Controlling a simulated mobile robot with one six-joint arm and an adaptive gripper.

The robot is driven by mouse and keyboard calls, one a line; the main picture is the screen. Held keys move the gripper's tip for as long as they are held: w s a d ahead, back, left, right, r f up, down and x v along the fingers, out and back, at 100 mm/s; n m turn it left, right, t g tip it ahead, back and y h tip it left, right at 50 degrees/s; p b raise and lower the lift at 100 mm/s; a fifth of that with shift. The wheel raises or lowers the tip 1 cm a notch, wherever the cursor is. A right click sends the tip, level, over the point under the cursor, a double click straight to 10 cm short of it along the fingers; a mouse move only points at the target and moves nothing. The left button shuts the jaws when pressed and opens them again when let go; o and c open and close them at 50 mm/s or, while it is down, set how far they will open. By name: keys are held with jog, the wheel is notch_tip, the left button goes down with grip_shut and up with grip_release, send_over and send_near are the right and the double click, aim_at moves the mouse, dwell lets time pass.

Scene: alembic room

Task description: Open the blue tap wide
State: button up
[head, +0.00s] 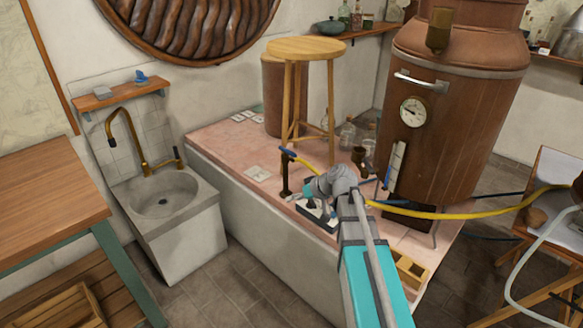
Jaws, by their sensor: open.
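A dark upright standpipe (285,178) stands on the pink tiled platform, with a blue lever (287,153) at its top; this looks like the blue tap. The lever appears small, and its exact angle is hard to read. My gripper (291,197) is low beside the foot of the standpipe, below the lever and apart from it. It is open and looks empty; its fingers are small and partly unclear. My wrist covers part of the platform behind it. Another narrow blue part (388,178) shows by the copper boiler.
A yellow hose (440,215) runs from near the lever, behind my arm, to the right. A wooden stool (306,48) stands behind the standpipe. The copper boiler (450,120) is at right. A stone sink (178,218) with a brass faucet (135,135) is at left.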

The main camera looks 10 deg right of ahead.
jog(key=w+d+f+t+y+b, duration=0.2)
jog(key=w+d+t+b, duration=0.2)
jog(key=w+b, duration=0.4)
jog(key=t+b, duration=0.4)
jog(key=t, duration=0.1)
send_near(293, 153)
jog(key=s+d+f, duration=0.1)
jog(key=s+d, duration=0.2)
jog(key=shift+w+a, duration=0.1)
jog(key=shift+a, duration=0.2)
jog(key=x, duration=1.3)
jog(key=shift+w+a+r, duration=0.1)
jog(key=shift+w+a, duration=0.2)
grip_shut()
